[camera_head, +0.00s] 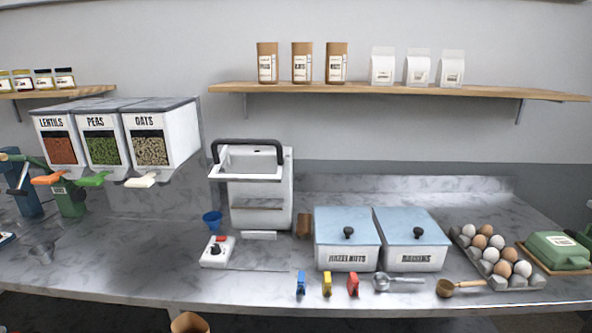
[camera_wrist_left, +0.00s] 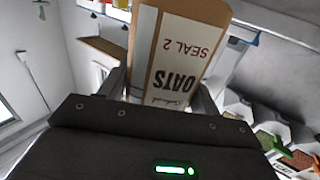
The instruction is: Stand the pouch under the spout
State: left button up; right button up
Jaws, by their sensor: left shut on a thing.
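A brown kraft pouch (camera_wrist_left: 145,50) with a white label reading OATS and SEAL 2 fills the upper middle of the left wrist view. My left gripper (camera_wrist_left: 163,98) is shut on it, one finger on each side. In the head view a brown pouch top (camera_head: 189,322) shows at the bottom edge, below the counter front; the rest is cut off. Three dispensers stand at the left: lentils with an orange spout (camera_head: 48,180), peas with a green spout (camera_head: 92,179), oats with a white spout (camera_head: 141,181). My right gripper is not in view.
A blue funnel (camera_head: 212,220), a white switch box (camera_head: 217,251) and a white machine (camera_head: 262,190) are to the right. Lidded bins (camera_head: 346,240) and eggs (camera_head: 491,251) lie farther right.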

aim_at(198, 318)
pick_arm(q)
jog(key=shift+w+d+r, duration=0.3)
jog(key=shift+r, duration=0.2)
jog(key=shift+w+a+r, duration=0.1)
jog(key=shift+w+r, duration=0.1)
jog(key=shift+r, duration=0.05)
jog(key=shift+a+f, duration=0.1)
jog(key=shift+a, duration=0.05)
jog(key=a+n+y, duration=0.1)
jog(key=w+n+t+y, duration=0.1)
jog(key=shift+w+a+r+y, duration=0.2)
jog(key=shift+a+r+y, duration=0.1)
jog(key=shift+a, duration=0.1)
jog(key=y, duration=0.1)
jog(key=n+y, duration=0.1)
jog(key=n+t+y, duration=0.1)
jog(key=shift+w+a+r, duration=0.15)
jog(key=shift+w+r, duration=0.2)
jog(key=shift+w, duration=0.05)
jog(key=shift+w+d+r+n+y, duration=0.1)
jog(key=shift+d+r+n+y, duration=0.3)
jog(key=shift+n+y, duration=0.4)
jog(key=shift+w+d+r+y, duration=0.2)
jog(key=shift+d+r+y, duration=0.35)
jog(key=shift+d, duration=0.25)
